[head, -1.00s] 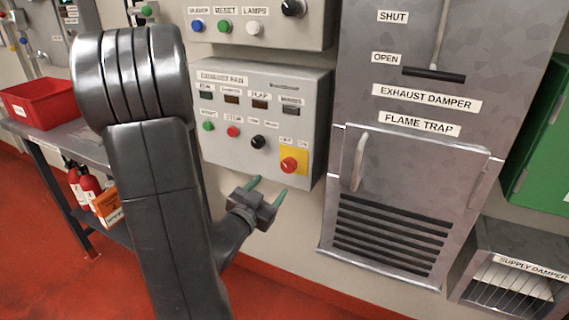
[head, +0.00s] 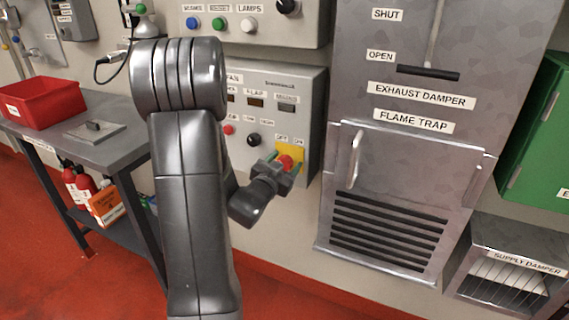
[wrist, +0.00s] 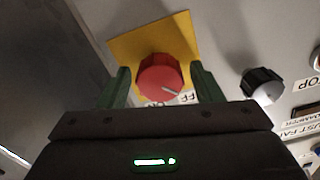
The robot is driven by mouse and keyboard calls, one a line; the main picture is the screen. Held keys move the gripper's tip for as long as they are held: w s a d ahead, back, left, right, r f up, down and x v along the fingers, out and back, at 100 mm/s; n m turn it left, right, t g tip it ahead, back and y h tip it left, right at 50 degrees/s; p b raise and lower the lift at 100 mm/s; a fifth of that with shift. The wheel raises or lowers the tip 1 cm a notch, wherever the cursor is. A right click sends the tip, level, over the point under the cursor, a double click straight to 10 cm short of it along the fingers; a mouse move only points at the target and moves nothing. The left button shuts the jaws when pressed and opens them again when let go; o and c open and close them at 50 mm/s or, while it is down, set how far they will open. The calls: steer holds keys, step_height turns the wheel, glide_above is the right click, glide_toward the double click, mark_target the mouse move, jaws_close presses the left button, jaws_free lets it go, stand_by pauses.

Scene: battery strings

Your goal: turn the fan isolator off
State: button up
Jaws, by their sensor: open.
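The fan isolator is a red rotary knob (head: 285,162) on a yellow plate (head: 290,152) at the lower right of the exhaust fan panel (head: 313,110), with OFF and ON labels above it in the head view. My gripper (head: 280,163) is in front of the knob, its green fingers open. In the wrist view the red knob (wrist: 160,77) lies between my gripper's two fingers (wrist: 160,85), one on each side, with gaps visible. A pale pointer line on the knob aims toward the lower right of that view, near partly hidden lettering.
A black knob (head: 253,140) is left of the isolator; it also shows in the wrist view (wrist: 262,86). The exhaust damper and flame trap cabinet (head: 410,150) stands close on the right. A grey table (head: 95,150) with a red bin (head: 42,103) is at left.

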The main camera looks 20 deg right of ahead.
steer(key=c, duration=1)
steer(key=shift+n+b, duration=0.3)
steer(key=shift+n, duration=0.1)
steer(key=o, duration=1)
steer(key=v, duration=1.4)
steer(key=shift+d, duration=0.1)
steer(key=x, duration=1.3)
steer(key=shift+w+d, duration=0.25)
steer(key=shift+w, duration=0.05)
